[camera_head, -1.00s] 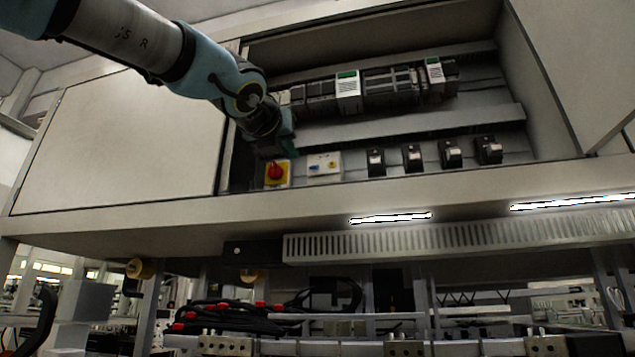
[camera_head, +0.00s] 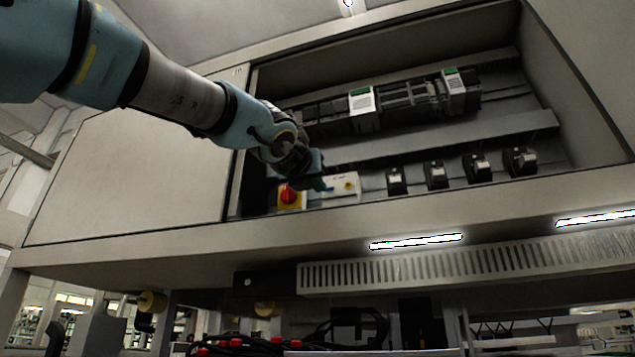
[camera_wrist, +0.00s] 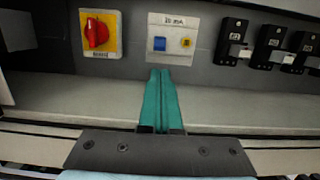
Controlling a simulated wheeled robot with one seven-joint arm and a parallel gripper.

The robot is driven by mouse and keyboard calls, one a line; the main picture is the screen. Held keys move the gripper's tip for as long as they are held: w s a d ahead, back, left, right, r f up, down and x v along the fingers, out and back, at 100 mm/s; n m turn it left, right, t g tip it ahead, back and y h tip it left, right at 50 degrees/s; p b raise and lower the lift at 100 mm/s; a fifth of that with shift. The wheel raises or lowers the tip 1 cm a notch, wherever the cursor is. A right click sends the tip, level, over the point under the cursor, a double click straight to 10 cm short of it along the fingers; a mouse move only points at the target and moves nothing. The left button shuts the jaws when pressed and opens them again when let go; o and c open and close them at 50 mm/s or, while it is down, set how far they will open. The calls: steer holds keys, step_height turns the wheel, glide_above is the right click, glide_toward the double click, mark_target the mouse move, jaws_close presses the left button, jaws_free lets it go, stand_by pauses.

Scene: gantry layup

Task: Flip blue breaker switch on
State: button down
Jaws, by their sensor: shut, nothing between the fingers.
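In the head view the white module (camera_head: 345,186) sits low in the open cabinet, right of the red rotary knob. My gripper (camera_wrist: 159,72) has two teal fingers pressed together, with nothing between them. In the wrist view the fingertips appear just below the module's lower edge, under the blue switch. I cannot tell whether they touch it. In the head view my gripper (camera_head: 318,180) is at the module's left end and partly hides it.
A red knob on a yellow plate (camera_wrist: 98,34) is left of the module. Several black breakers (camera_head: 437,175) stand to the right. A grey ledge (camera_wrist: 230,108) runs below the panel. Modules on a rail (camera_head: 362,104) are above, and cabinet walls bound the sides.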

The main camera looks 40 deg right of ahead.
mark_target(329, 190)
steer(key=p+x, duration=0.1)
steer(key=x, duration=0.6)
